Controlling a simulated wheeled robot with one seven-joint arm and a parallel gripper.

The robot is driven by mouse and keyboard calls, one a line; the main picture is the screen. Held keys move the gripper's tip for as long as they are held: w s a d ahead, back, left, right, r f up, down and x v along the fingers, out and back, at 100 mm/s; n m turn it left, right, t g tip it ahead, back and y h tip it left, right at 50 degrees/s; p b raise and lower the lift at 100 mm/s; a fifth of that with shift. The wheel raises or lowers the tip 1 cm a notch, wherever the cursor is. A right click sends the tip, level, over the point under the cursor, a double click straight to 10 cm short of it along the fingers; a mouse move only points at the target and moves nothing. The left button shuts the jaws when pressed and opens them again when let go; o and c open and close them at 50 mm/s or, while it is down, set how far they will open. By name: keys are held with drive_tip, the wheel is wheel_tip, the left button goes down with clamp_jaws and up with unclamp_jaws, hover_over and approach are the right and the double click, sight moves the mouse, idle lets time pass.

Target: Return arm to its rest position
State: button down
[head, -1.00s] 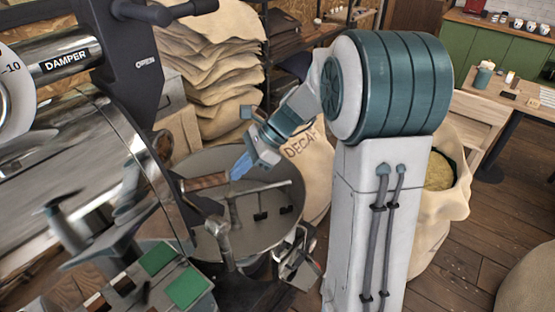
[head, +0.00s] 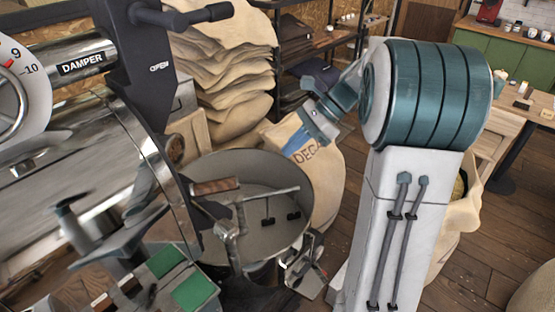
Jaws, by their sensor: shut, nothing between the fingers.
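My gripper (head: 295,147) is shut and empty. It is in the air in front of the burlap sack (head: 324,185) printed "DECA", near the back right rim of the round cooling tray. My arm reaches to it from the teal shoulder on the right, bent and drawn in close. The gripper touches nothing that I can make out.
The roaster's round cooling tray (head: 290,236) with its stirrer arms stands at centre. Stacked sacks (head: 225,75) rise behind. Open floor (head: 460,270) lies at the right.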

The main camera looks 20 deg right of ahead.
drive_tip(key=s+a+f+n+t+h, duration=0.1)
drive_tip(key=s+n+h, duration=0.3)
drive_tip(key=s+n, duration=0.5)
drive_tip(key=s+a+f+n+t+h, duration=0.2)
drive_tip(key=s+n+h, duration=0.3)
drive_tip(key=s+n, duration=0.3)
drive_tip(key=shift+s+a+f+n+t, duration=0.15)
drive_tip(key=shift+s+a+n+t, duration=0.2)
drive_tip(key=shift+s, duration=0.8)
